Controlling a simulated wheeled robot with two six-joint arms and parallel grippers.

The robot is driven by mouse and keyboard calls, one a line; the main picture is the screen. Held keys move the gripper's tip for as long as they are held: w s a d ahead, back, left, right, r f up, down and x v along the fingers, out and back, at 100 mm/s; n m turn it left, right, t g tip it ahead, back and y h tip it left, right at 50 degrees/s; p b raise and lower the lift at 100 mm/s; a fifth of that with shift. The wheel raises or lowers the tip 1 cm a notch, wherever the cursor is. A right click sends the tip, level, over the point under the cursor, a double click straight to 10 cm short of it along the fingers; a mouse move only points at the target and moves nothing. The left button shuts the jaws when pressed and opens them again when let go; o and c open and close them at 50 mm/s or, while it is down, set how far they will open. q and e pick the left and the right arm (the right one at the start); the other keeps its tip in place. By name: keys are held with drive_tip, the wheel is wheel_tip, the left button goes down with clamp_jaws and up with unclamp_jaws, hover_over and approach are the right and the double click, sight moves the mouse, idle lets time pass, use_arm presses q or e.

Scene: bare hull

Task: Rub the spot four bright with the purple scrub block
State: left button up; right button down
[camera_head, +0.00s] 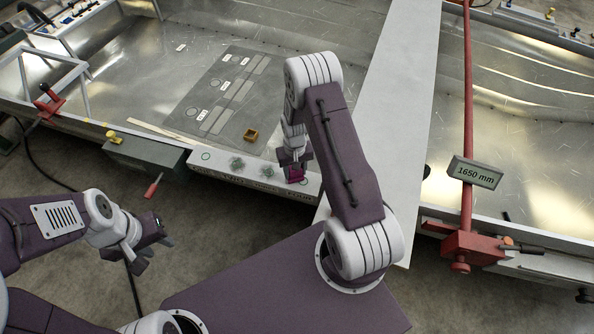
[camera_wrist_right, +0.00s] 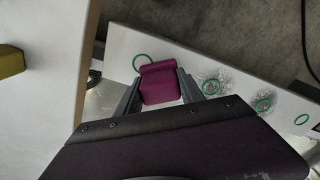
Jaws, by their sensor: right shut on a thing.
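The purple scrub block (camera_head: 296,174) is held between the fingers of my right gripper (camera_head: 294,163); the block also shows in the right wrist view (camera_wrist_right: 160,83). It is over or on the right end of a pale strip (camera_head: 220,167); contact cannot be told. A green ring (camera_wrist_right: 141,62) there is partly hidden by the block; its visible part looks clean. Two ringed spots beside it are grey and smudged, one nearer (camera_wrist_right: 212,87) and one farther (camera_wrist_right: 263,105). The far-end ring (camera_wrist_right: 301,119) looks clean. My left gripper (camera_head: 152,252) is open and empty, away from the strip.
A white plank (camera_head: 395,100) runs just right of my right arm. A green box (camera_head: 148,157) adjoins the strip's left end. A red clamp (camera_head: 470,245) stands at right.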

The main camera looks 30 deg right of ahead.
drive_tip(key=shift+w+a, duration=0.2)
drive_tip(key=shift+a, duration=0.05)
wheel_tip(320, 180, up, 5)
drive_tip(key=p, duration=0.3)
drive_tip(key=shift+d+p, duration=0.1)
drive_tip(key=shift+p, duration=0.25)
wheel_tip(320, 180, up, 2)
drive_tip(key=shift+p, duration=0.9)
drive_tip(key=shift+r+p, duration=0.35)
drive_tip(key=shift+r, duration=0.15)
